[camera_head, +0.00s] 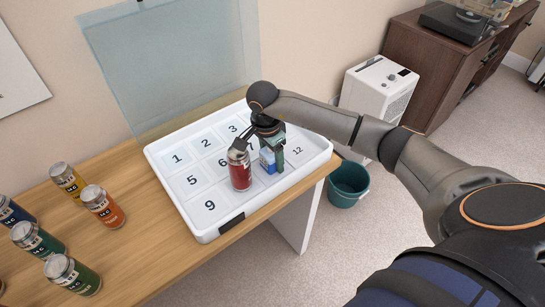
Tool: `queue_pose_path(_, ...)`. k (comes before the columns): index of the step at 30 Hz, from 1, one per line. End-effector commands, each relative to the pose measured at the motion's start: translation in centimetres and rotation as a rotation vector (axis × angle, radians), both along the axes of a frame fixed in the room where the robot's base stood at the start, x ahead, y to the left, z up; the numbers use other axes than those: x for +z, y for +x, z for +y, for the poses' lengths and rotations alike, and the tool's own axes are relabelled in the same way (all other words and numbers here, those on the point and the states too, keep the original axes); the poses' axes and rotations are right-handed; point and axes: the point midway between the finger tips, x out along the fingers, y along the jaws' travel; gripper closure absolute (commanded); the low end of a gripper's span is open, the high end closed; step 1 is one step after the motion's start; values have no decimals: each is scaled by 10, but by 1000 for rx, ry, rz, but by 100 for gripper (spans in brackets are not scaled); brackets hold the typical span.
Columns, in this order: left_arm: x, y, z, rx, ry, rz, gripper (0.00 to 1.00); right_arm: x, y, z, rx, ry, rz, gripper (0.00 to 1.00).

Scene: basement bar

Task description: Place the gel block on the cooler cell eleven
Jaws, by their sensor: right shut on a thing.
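The white cooler tray (207,235) with numbered cells lies on the wooden table. My right gripper (272,155) is over its front row, between the red can and the cell marked 12. It is shut on a small blue and white block, the gel block (267,160), held low at the spot between those two, where cell eleven falls in the row. The number there is hidden, and I cannot tell whether the block touches the tray floor. My left gripper is out of view.
A red can (239,170) stands in the tray close to the left of my gripper. Several other cans, among them an orange one (103,207), stand on the table (140,255) at left. A clear panel (170,65) rises behind the tray. A green bucket (348,184) is on the floor.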

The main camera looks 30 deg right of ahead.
Motion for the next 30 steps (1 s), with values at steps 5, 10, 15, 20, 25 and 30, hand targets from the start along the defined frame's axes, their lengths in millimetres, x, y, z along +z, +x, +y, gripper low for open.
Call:
queue_pose_path(5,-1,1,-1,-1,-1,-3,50,-2,0,0,0,0,-1,100)
queue_pose_path(10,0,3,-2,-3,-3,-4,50,-3,0,0,1,0,0,27)
queue_pose_path(15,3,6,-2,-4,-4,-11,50,-3,0,0,1,0,0,8)
queue_pose_path(20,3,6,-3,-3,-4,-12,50,-2,0,0,1,0,0,8)
queue_pose_path(25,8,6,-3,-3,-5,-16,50,3,0,0,0,1,0,8)
queue_pose_path(30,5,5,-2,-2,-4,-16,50,28,1,3,2,0,-6,8)
